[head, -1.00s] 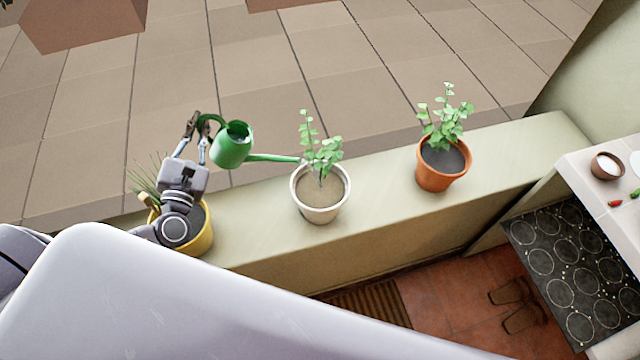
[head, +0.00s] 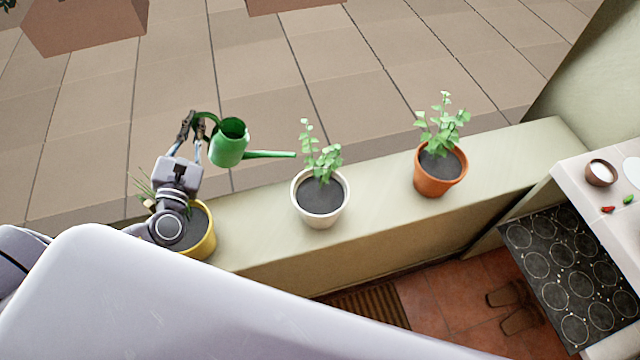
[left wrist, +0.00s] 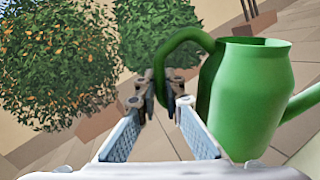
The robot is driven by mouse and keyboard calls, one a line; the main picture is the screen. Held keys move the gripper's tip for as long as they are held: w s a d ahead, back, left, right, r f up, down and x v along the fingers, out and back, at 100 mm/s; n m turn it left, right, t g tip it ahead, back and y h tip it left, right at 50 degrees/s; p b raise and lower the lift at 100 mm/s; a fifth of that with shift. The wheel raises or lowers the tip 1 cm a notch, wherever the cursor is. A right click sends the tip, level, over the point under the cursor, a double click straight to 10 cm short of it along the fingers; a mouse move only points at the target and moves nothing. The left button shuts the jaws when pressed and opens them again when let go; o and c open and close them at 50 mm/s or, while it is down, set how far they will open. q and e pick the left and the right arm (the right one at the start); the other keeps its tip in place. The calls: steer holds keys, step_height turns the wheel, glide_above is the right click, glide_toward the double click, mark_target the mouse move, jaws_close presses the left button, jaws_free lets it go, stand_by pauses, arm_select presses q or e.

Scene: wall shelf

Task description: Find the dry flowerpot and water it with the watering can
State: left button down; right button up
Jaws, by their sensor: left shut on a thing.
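My left gripper (head: 193,124) is shut on the handle of the green watering can (head: 227,148), which it holds in the air left of the white flowerpot. The can (left wrist: 245,95) and the gripper (left wrist: 163,95) also show in the left wrist view. The spout points right, its tip close to the white pot's plant, and no water shows. The white flowerpot (head: 320,217) has a leafy plant and dark soil. The orange flowerpot (head: 437,184) to its right has dark soil. The yellow flowerpot (head: 205,243), with dark soil, is partly hidden behind my left arm. My right gripper is not in view.
The pots stand in a row on a pale wall ledge (head: 380,205). Paved ground (head: 290,60) lies behind it. A counter (head: 570,180) with a small bowl (head: 601,172) and peppers is at the right. A dark mat with rings (head: 555,265) lies below it.

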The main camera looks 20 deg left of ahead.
arm_select(q)
steer(key=shift+n, duration=0.5)
steer(key=r+p, duration=0.1)
steer(key=r, duration=0.1)
steer(key=a+r+p, duration=0.1)
steer(key=r+p, duration=0.1)
steer(key=r, duration=0.1)
steer(key=shift+s+a+r, duration=0.1)
steer(key=shift+a+r, duration=0.05)
steer(key=shift+r, duration=0.05)
steer(key=shift+a+f+n, duration=0.4)
steer(key=shift+a+n, duration=0.15)
steer(key=shift+n, duration=0.05)
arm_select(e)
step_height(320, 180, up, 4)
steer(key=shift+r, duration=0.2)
arm_select(q)
steer(key=shift+a+f+n+g+b, duration=0.3)
steer(key=shift+a+n, duration=0.2)
steer(key=shift+n, duration=0.25)
steer(key=shift+a+f+n+g+b, duration=0.25)
steer(key=shift+a+f+n, duration=0.2)
steer(key=shift+n, duration=0.3)
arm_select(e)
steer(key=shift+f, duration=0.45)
arm_select(q)
steer(key=shift+r, duration=0.1)
